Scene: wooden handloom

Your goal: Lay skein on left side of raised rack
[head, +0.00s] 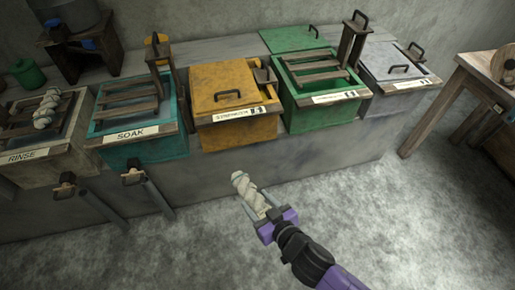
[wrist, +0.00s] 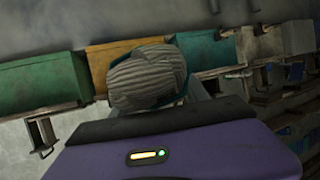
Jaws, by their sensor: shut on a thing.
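My gripper (head: 266,213), purple, is shut on a pale cream twisted skein (head: 246,188). It holds the skein over the floor in front of the vats, apart from every rack. In the wrist view the skein (wrist: 147,78) fills the middle above the purple gripper body. The green vat (head: 315,117) is open and has a slatted wooden rack (head: 322,75) near its rim, with a tall upright handle at its right. The teal SOAK vat (head: 145,153) has a similar slatted rack (head: 129,111). I cannot tell how far either rack is lifted.
Another pale skein (head: 46,108) lies on the RINSE vat's rack at left. The yellow vat's lid (head: 233,87) is shut; a grey lidded vat (head: 399,63) stands at right. A green lid (head: 295,38) lies behind the green vat. Handles on posts (head: 133,177) stand before SOAK. A wooden table (head: 486,75) stands right.

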